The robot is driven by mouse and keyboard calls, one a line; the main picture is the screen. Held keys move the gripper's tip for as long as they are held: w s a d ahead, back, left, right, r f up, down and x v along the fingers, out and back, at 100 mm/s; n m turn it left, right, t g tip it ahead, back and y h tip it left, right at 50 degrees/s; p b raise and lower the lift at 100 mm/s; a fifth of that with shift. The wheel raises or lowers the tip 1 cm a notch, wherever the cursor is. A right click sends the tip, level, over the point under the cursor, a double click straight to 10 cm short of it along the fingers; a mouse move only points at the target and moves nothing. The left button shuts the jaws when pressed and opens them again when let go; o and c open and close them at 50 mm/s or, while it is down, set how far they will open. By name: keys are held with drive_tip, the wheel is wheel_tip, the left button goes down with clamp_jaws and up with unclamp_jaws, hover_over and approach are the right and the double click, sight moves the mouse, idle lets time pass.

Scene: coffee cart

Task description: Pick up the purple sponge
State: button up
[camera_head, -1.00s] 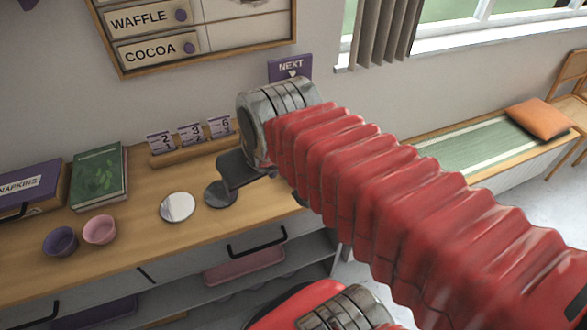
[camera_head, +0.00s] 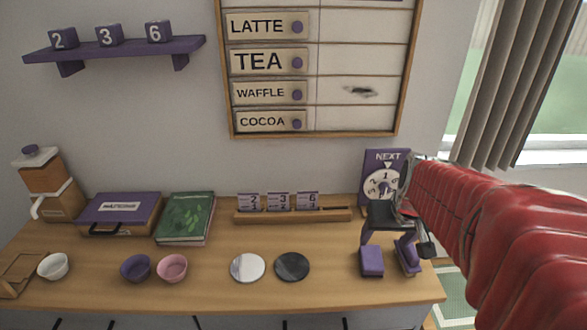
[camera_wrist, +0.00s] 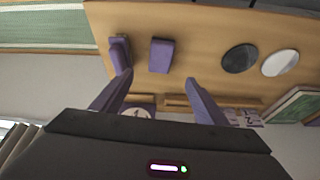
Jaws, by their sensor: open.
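A plain purple block, seemingly the purple sponge (camera_head: 371,262), lies on the wooden counter near its front right. In the wrist view the same sponge (camera_wrist: 162,56) shows beyond the fingertips, roughly between them and apart from them. A second purple item with a raised part, perhaps a brush or eraser (camera_head: 409,258), sits just right of it; in the wrist view this item (camera_wrist: 121,56) is left of the sponge. My gripper (camera_head: 387,238) is open and empty above and behind the two items. Its purple fingers (camera_wrist: 160,82) are spread wide in the wrist view.
A dial sign marked NEXT (camera_head: 384,170) stands at the back, near my gripper. A wooden card rack (camera_head: 290,215), a black disc (camera_head: 292,267) and a white disc (camera_head: 247,268) lie to the left. The counter's right edge (camera_head: 440,290) is close to the purple items.

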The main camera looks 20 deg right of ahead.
drive_tip(key=shift+f, duration=0.1)
hover_over(372, 257)
drive_tip(key=s, duration=0.2)
drive_tip(key=shift+s+a+f, duration=0.1)
drive_tip(key=shift+a+f, duration=0.1)
drive_tip(key=shift+f, duration=1.75)
drive_tip(key=shift+s+a+f, duration=0.1)
drive_tip(key=shift+a+f, duration=0.1)
drive_tip(key=shift+f, duration=1.75)
drive_tip(key=shift+x, duration=2.6)
drive_tip(key=shift+f, duration=0.25)
drive_tip(key=c, duration=1.1)
drive_tip(key=shift+r, duration=0.1)
drive_tip(key=shift+c, duration=0.2)
